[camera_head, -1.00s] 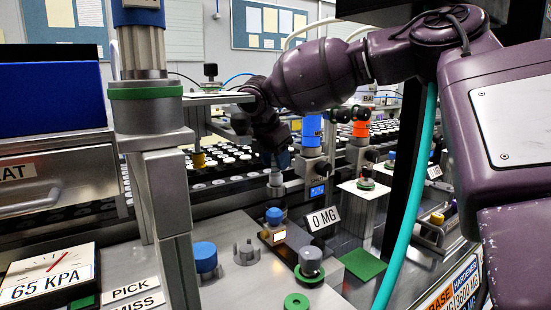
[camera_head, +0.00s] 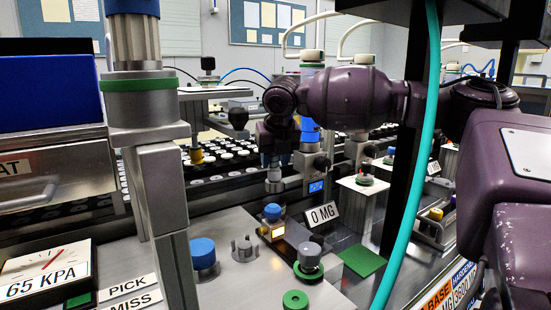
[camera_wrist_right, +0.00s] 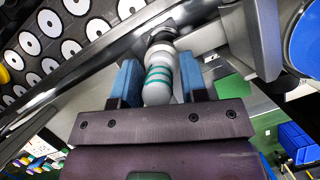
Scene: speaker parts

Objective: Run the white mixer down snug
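The white mixer (camera_wrist_right: 158,78) is a pale, rounded cylinder with teal rings. In the right wrist view it lies between the two blue fingers of my right gripper (camera_wrist_right: 162,82), lined up with a darker fitting at its far end. The fingers look open, with a narrow gap beside the mixer, clearer on the right side. In the head view my right gripper (camera_head: 273,158) points down above a grey cylindrical part (camera_head: 274,182) behind the metal deck; the mixer cannot be made out there. My left gripper is not in view.
A blue-capped part (camera_head: 272,211), a 0 MG sign (camera_head: 323,216), a knobbed grey part on a green ring (camera_head: 309,257) and a blue-topped post (camera_head: 203,254) stand nearby. A thick metal column (camera_head: 160,180) rises at left. Racks of round parts (camera_head: 220,172) lie behind.

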